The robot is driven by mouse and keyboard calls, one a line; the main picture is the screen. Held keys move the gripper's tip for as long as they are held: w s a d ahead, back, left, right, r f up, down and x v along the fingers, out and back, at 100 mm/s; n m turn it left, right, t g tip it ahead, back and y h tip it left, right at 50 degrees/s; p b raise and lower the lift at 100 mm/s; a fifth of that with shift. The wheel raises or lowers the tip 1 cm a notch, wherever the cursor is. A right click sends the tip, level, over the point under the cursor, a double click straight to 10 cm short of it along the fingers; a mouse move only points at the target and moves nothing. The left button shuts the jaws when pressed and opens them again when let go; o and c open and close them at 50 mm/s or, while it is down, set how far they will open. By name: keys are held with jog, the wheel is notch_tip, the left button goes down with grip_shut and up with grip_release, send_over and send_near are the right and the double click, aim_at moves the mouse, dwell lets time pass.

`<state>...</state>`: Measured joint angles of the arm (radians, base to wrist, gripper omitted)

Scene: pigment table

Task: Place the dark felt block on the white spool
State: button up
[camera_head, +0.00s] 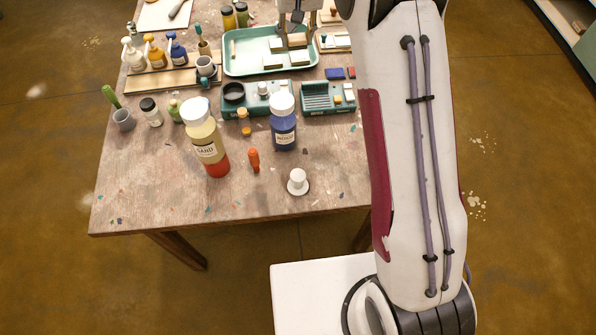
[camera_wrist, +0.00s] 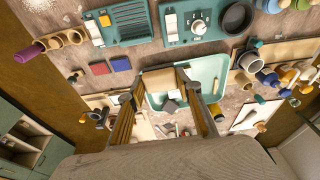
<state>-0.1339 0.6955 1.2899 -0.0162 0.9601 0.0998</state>
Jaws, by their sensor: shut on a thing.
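My gripper (camera_head: 297,22) is at the top middle of the head view, over the far part of the green tray. It is shut on a small dark block (camera_head: 297,16), which I take as the dark felt block. In the wrist view its two fingers (camera_wrist: 160,82) reach over the tray, and a dark grey piece (camera_wrist: 170,104) shows between them; its contact with the fingers is hard to make out. The white spool (camera_head: 298,180) stands upright on a round pale base near the table's front edge, with nothing on top. It is far from my gripper. I cannot find it in the wrist view.
The green tray (camera_head: 236,68) holds several pale wooden blocks. A sand bottle (camera_head: 207,146) and an indigo bottle (camera_head: 284,132) stand tall between tray and spool. An orange-red stick (camera_head: 254,160) stands left of the spool. The table is clear right of the spool.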

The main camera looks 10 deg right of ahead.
aim_at(291, 40)
jog(key=s+a+r+n, duration=0.2)
jog(key=s+n, duration=0.1)
jog(key=s, duration=0.4)
jog(key=s+a+r+n, duration=0.2)
jog(key=s+r, duration=0.1)
jog(key=s, duration=0.4)
jog(key=s+f+n+g, duration=0.1)
jog(key=s+f+n, duration=0.1)
jog(key=s+n, duration=0.4)
jog(key=s+f+n+g+y, duration=0.1)
jog(key=s+f+n, duration=0.2)
jog(key=s+n, duration=0.3)
jog(key=shift+s+d+f+n+y, duration=0.25)
jog(key=shift+s+d+n+y, duration=0.1)
jog(key=shift+s, duration=2.2)
jog(key=shift+f, duration=0.1)
jog(key=shift+f, duration=3)
